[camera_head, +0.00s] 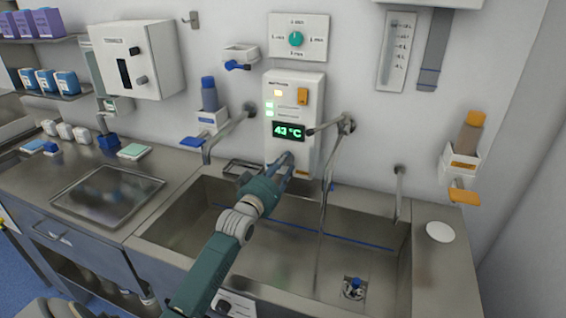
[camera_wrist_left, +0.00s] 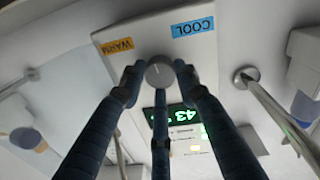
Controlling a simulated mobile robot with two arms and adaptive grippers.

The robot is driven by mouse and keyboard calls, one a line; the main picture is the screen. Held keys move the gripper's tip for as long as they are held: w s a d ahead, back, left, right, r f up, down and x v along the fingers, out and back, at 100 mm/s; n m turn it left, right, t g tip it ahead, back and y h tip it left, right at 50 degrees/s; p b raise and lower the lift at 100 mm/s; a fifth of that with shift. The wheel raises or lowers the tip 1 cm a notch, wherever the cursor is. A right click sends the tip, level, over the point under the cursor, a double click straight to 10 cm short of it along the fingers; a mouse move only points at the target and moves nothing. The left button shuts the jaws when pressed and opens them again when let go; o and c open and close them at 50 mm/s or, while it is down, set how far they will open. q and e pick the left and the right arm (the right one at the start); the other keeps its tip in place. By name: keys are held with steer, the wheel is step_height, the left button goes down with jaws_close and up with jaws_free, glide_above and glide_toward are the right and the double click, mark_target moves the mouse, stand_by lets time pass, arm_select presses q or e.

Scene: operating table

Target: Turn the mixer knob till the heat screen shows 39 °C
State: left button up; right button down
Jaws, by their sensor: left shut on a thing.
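The white mixer panel (camera_head: 309,90) is on the wall above the steel sink. Its heat screen (camera_head: 289,131) reads 43 °C in green; it also shows upside down in the left wrist view (camera_wrist_left: 188,114). The round grey mixer knob (camera_wrist_left: 159,71) shows in the left wrist view, with an orange WARM label (camera_wrist_left: 118,45) and a blue COOL label (camera_wrist_left: 193,28) beyond it. My left gripper (camera_head: 281,166) is below the screen, its three dark fingers closed around the knob. In the head view the gripper largely hides the knob. My right gripper is not in view.
A bent tap spout (camera_head: 228,130) is left of the panel, and another tap with a long pipe (camera_head: 334,160) is close on its right. The sink basin (camera_head: 190,215) lies below. A dial timer (camera_head: 297,39) is above the panel.

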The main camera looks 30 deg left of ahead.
arm_select(q)
steer(key=shift+n+p, duration=0.9)
steer(key=shift+n, duration=3)
steer(key=shift+y, duration=0.4)
steer(key=o, duration=1.1)
steer(key=shift+o, duration=0.3)
steer(key=shift+d, duration=0.15)
